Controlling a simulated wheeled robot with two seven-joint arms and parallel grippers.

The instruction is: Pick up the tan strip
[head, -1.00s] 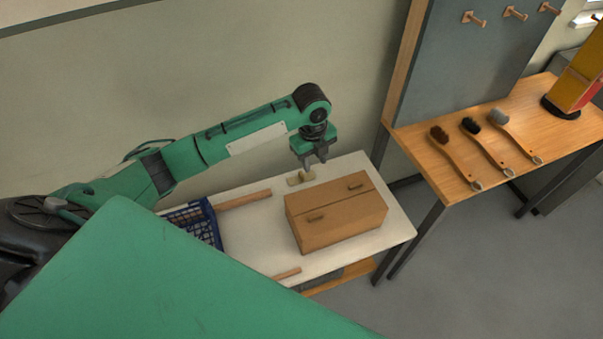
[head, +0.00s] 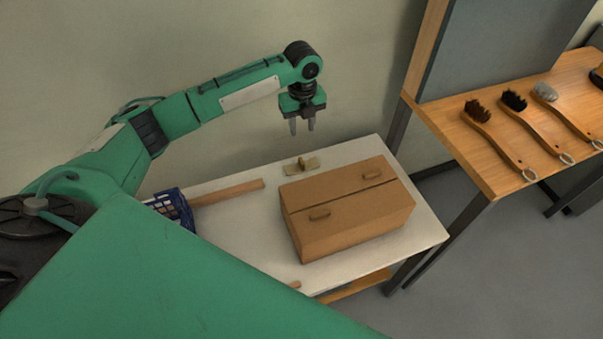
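A small flat tan piece (head: 301,166) lies on the white table near its back edge, behind the cardboard box. A small block or tab seems to stand up on it; whether this piece is the tan strip I cannot tell for sure. A longer light-brown wooden bar (head: 228,192) lies to its left. My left gripper (head: 302,127) hangs above the small tan piece, fingers pointing down. Its fingers are apart with nothing seen between them, and a gap shows between them and the piece. My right gripper is not in view.
A closed cardboard box (head: 347,212) fills the middle right of the white table (head: 240,238). A blue basket (head: 173,207) stands at the left. A wooden bench (head: 478,156) at the right holds several brushes. The wall is close behind my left arm.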

